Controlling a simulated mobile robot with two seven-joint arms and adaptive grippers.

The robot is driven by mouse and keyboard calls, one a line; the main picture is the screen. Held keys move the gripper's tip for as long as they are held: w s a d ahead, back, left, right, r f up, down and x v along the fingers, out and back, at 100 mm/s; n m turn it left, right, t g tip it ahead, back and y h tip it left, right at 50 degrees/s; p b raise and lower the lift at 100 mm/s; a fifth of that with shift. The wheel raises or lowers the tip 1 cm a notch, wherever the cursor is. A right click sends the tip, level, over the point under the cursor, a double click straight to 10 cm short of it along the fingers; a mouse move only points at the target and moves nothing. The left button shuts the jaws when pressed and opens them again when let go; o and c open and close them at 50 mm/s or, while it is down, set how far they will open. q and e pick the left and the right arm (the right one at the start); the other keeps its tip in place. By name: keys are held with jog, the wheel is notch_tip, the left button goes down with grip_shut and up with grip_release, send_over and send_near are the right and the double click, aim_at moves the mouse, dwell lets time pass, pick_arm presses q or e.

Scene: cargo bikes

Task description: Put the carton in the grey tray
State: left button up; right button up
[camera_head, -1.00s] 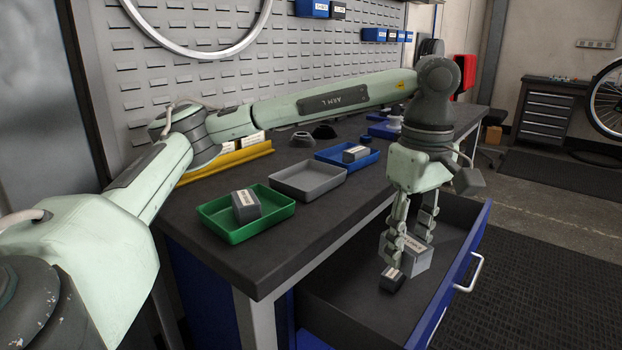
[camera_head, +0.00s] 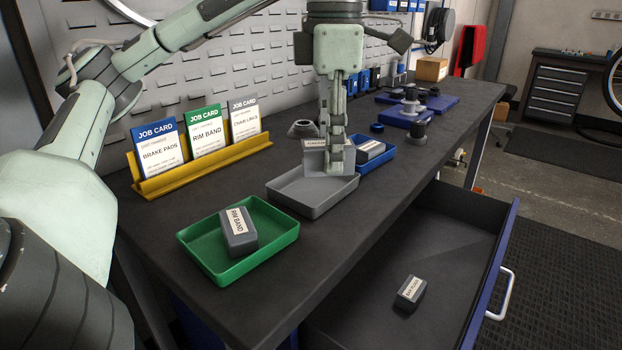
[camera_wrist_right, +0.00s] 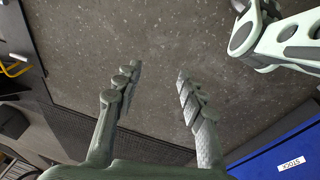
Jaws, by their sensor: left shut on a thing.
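My left gripper (camera_head: 335,158) is shut on a grey carton (camera_head: 313,160) with a white label. The fingers hide part of the carton. The carton is at the far right part of the grey tray (camera_head: 285,196) in the head view; I cannot tell whether it touches the tray floor. The near part of the tray is bare. My right gripper (camera_wrist_right: 158,72) is open and empty in the right wrist view, with its fingers apart above the floor.
A green tray (camera_head: 205,262) holds a box labelled rim band (camera_head: 238,231). A blue tray (camera_head: 386,158) with a small box stands right of the grey tray. A yellow rack (camera_head: 165,185) holds job cards. A small dark box (camera_head: 410,292) lies in the open drawer (camera_head: 440,240).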

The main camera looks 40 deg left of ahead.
pick_arm(q)
jog(key=shift+w+a, duration=0.15)
jog(key=shift+a, duration=0.1)
jog(key=shift+w+a+f, duration=0.15)
jog(key=shift+w+a, duration=0.05)
jog(key=shift+a, duration=0.05)
send_near(316, 191)
jog(key=shift+s+d+f, duration=0.15)
jog(key=shift+s+d, duration=0.25)
jog(key=shift+d, duration=0.2)
jog(key=shift+s+d+f, duration=0.1)
jog(key=shift+s+d, duration=0.3)
jog(key=shift+d, duration=0.15)
jog(key=shift+w+a+f+b, duration=0.35)
jog(key=shift+w+a+f, duration=0.1)
jog(key=shift+a, duration=0.2)
jog(key=shift+w+a+f+b, duration=0.35)
jog(key=shift+w+a, duration=0.1)
jog(key=shift+a, duration=0.15)
notch_tip(316, 191, down, 4)
jog(key=shift+r+b, duration=0.15)
jog(key=shift+b, duration=0.85)
jog(key=shift+d, duration=0.1)
pick_arm(e)
jog(key=w+a+r, duration=0.1)
jog(key=w+r, duration=0.3)
jog(key=r, duration=0.5)
jog(key=shift+a+r+t, duration=0.15)
jog(key=shift+r+t, duration=0.05)
jog(key=shift+t, duration=0.2)
